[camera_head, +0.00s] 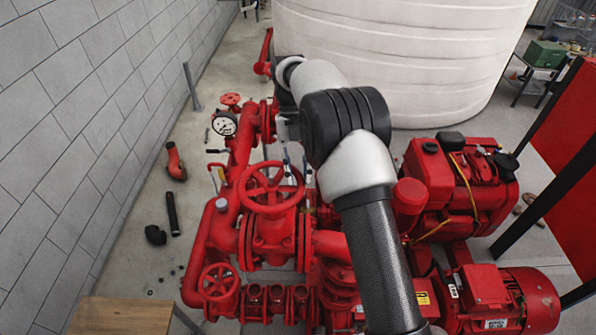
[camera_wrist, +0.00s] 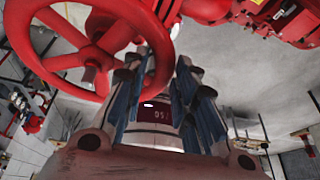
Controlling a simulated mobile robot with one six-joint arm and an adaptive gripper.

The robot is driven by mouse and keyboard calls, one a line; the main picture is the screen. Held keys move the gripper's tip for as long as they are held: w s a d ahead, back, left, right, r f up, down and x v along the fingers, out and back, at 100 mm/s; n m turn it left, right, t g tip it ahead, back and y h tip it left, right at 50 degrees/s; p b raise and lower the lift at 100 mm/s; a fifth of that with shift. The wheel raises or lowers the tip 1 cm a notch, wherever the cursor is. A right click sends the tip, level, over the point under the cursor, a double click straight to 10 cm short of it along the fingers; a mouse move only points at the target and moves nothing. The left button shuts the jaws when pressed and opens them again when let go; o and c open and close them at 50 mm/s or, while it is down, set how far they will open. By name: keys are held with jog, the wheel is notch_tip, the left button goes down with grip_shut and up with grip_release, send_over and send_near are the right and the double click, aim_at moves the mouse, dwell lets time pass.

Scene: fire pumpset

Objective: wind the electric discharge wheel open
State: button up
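A large red spoked handwheel (camera_head: 271,190) sits on a red valve left of centre in the head view. No label shows which wheel is the electric discharge wheel. A red spoked wheel (camera_wrist: 92,55) fills the upper left of the wrist view. My gripper (camera_head: 291,160) hangs behind the large wheel in the head view, partly hidden by my arm. In the wrist view my gripper (camera_wrist: 168,58) shows blue-sided fingers rising from a pale palm. Nothing is clearly held.
A smaller red wheel (camera_head: 218,282) is low on the pipework, and another (camera_head: 231,99) is near a gauge (camera_head: 224,123). A red engine (camera_head: 460,180) and motor (camera_head: 505,298) stand right. A white tank (camera_head: 400,50) is behind. Floor along the left wall (camera_head: 90,110) has loose fittings.

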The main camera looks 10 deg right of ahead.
jog(key=shift+o, duration=0.8)
jog(key=shift+s+f, duration=0.1)
jog(key=v, duration=0.6)
jog(key=shift+r, duration=0.2)
jog(key=shift+w+r, duration=0.25)
jog(key=shift+r, duration=0.25)
